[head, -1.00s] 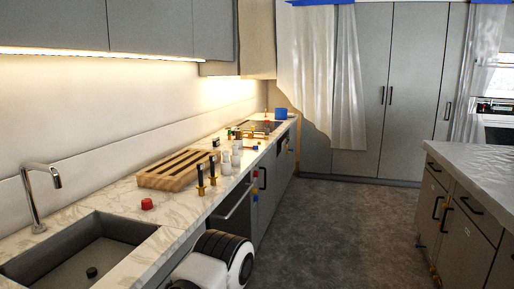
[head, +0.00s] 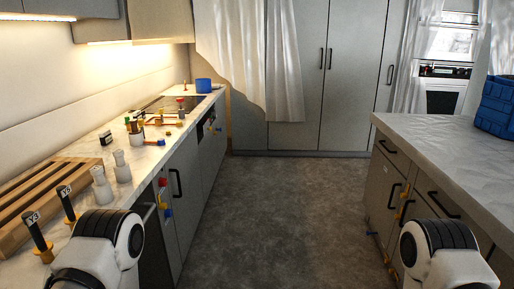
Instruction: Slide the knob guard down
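I cannot make out the knob guard with certainty in the head view. A dark front panel (head: 208,122) sits in the cabinet row below the cooktop (head: 170,105), with small coloured parts (head: 216,128) beside it; they are too small to tell apart. Parts of my two arms show at the bottom left and bottom right. Neither gripper's fingers are in view.
The left counter carries a wooden rack (head: 40,195), two white shakers (head: 121,166), black-handled tools (head: 68,203) and a blue pot (head: 203,85). An island (head: 440,140) with a blue basket (head: 495,105) stands right. The grey floor (head: 280,210) between is clear.

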